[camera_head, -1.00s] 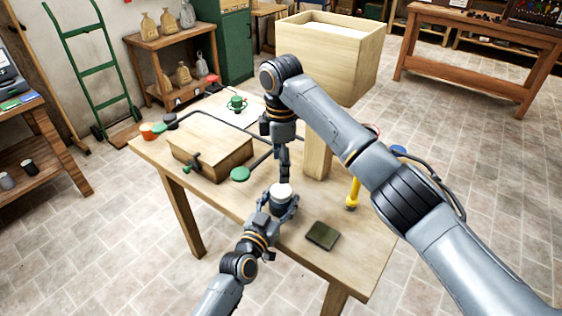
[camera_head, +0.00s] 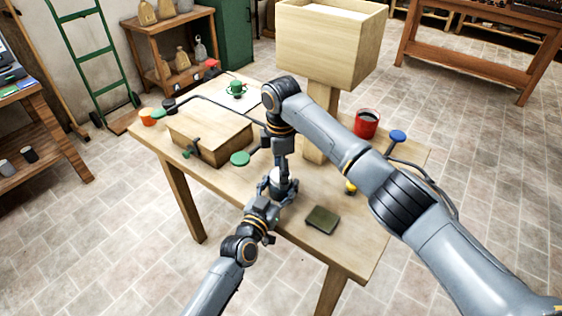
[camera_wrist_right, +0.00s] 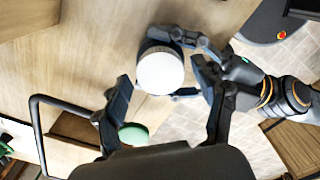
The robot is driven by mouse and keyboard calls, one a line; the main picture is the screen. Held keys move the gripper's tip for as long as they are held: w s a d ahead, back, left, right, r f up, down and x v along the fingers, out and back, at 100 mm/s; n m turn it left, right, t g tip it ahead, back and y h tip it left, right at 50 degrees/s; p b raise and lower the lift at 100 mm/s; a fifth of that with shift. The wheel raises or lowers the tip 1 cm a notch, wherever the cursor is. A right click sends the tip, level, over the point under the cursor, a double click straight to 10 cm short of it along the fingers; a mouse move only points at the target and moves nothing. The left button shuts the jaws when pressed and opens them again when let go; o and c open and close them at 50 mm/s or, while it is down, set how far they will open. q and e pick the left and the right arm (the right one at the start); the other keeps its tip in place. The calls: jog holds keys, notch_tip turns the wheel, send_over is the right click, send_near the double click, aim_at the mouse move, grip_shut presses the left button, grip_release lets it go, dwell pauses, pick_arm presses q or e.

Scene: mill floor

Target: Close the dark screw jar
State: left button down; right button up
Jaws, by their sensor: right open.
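The dark jar (camera_head: 279,191) stands upright near the table's front edge, mostly hidden by the grippers. A white round lid (camera_wrist_right: 160,70) sits on top of it; whether it is screwed tight cannot be told. My left gripper (camera_head: 277,188) is closed around the jar's body from the front left; its fingers (camera_wrist_right: 186,65) also show beside the lid in the right wrist view. My right gripper (camera_head: 281,172) points down over the jar. In its wrist view its open fingers (camera_wrist_right: 163,84) stand on either side of the lid, with gaps visible.
A wooden box (camera_head: 208,140) and a green disc (camera_head: 240,158) lie left of the jar. A dark green pad (camera_head: 322,219) lies to the right. A tall wooden hopper (camera_head: 325,45) stands behind. A red container (camera_head: 367,122) and a blue-topped thing (camera_head: 398,136) are at the back right.

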jog(key=c, duration=1.2)
jog(key=m, duration=0.2)
jog(key=shift+s+a+f+m, duration=0.1)
jog(key=shift+m, duration=0.3)
jog(key=m, duration=1.2)
jog(key=shift+m, duration=0.4)
jog(key=o, duration=1.3)
